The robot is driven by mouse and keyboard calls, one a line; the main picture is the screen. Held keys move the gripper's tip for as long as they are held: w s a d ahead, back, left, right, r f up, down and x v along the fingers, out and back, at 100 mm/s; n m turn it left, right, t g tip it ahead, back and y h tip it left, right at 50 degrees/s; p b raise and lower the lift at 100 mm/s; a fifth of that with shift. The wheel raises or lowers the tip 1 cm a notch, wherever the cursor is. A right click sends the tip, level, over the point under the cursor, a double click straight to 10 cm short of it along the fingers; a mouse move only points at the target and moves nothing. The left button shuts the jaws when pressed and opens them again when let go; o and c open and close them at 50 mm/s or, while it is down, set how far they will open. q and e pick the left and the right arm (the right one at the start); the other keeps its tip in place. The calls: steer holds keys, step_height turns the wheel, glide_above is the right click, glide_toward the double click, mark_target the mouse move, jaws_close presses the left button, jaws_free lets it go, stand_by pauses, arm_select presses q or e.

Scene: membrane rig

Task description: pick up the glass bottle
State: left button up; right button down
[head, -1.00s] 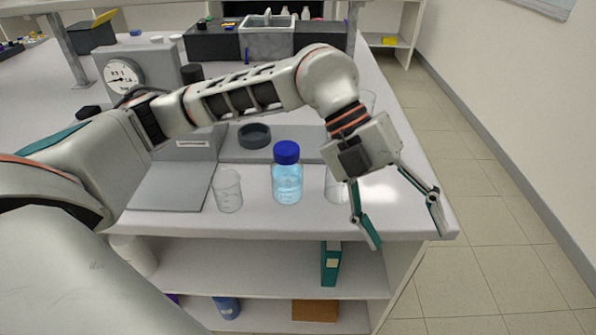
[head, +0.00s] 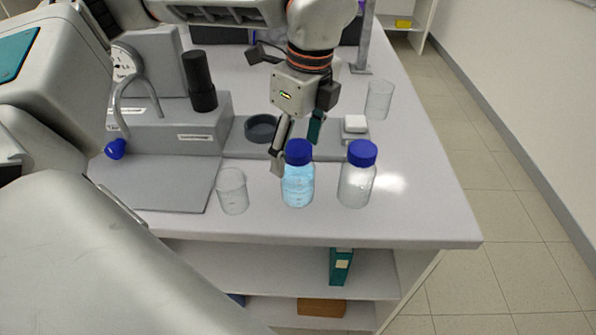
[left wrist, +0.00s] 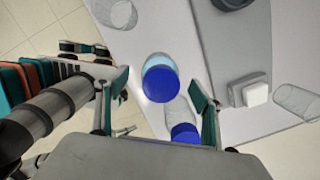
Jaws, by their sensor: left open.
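Two capped bottles stand upright side by side on the bench. One bottle (head: 298,186) holds pale blue liquid; the clear bottle (head: 355,186) stands to its right. Both have blue caps. My left gripper (head: 296,150) is open and empty, pointing down just behind the blue-liquid bottle, whose cap partly overlaps the fingers in the head view. In the left wrist view, the blue-liquid bottle (left wrist: 160,66) appears between the open fingers, and the clear bottle (left wrist: 178,112) shows lower, close to the right finger. No contact is visible. My right gripper is not in view.
A glass beaker (head: 232,192) stands left of the bottles. A dark round dish (head: 261,128), a small white-topped block (head: 355,125) and another beaker (head: 380,99) are behind. The bench front edge is close to the bottles; the right front corner is clear.

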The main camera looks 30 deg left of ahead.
mark_target(295, 167)
arm_select(q)
steer(key=shift+w+a+f, duration=0.1)
steer(key=shift+a+f, duration=0.05)
steer(key=shift+f, duration=1.2)
steer(key=shift+a+f, duration=0.15)
steer(key=shift+f, duration=1.15)
steer(key=c, duration=1.6)
